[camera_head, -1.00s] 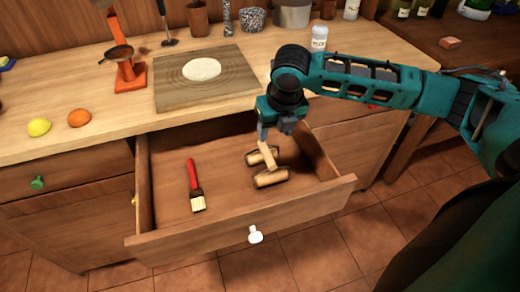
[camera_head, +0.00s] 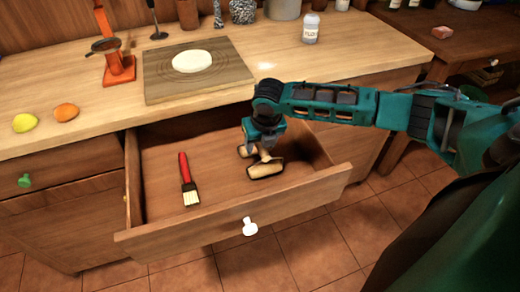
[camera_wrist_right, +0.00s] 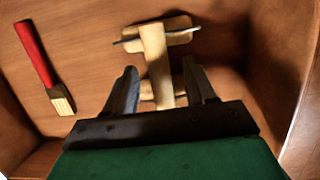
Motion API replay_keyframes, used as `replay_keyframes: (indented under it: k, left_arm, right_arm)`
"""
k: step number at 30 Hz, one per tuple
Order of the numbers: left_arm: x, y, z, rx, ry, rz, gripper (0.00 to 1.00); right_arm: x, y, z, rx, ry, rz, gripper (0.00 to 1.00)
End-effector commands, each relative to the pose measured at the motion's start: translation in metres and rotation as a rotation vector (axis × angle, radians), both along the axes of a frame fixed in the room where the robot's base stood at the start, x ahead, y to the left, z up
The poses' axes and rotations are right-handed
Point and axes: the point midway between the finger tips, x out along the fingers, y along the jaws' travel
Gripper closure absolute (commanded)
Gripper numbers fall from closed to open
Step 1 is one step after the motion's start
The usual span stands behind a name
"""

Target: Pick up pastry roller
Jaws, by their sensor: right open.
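The pastry roller (camera_head: 266,170) is pale wood, with two short cylinders joined by a handle. It lies in the open drawer, right of the brush. In the right wrist view its handle (camera_wrist_right: 155,48) runs between my fingers, with one cylinder beyond the fingertips and the other partly hidden by the gripper. My right gripper (camera_head: 262,150) is low over the roller; in the wrist view (camera_wrist_right: 159,70) its fingers are open, one on each side of the handle, with gaps visible. My left gripper is not in view.
A red-handled brush (camera_head: 187,180) lies left in the drawer (camera_head: 225,226), which also shows in the wrist view (camera_wrist_right: 45,67). The drawer walls surround both tools. A board with dough (camera_head: 192,62), a lemon and an orange sit on the counter above.

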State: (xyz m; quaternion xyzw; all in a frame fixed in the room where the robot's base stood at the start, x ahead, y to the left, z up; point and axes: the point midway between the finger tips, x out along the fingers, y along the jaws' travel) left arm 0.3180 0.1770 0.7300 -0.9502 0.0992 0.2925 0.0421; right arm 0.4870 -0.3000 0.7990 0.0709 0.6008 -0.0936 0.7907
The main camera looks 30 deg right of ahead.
Motion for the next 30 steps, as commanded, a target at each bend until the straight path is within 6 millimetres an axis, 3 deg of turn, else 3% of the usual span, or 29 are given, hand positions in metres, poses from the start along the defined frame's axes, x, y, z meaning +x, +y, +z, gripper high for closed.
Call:
replay_keyframes:
  k: [19, 30]
  left_arm:
    - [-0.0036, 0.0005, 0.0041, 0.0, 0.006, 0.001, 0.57]
    - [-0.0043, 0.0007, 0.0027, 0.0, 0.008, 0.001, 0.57]
  right_arm:
    - [-0.0003, 0.0001, -0.0025, -0.001, 0.001, 0.001, 0.45]
    - [-0.0004, -0.0002, -0.0032, -0.001, 0.001, 0.0, 0.8]
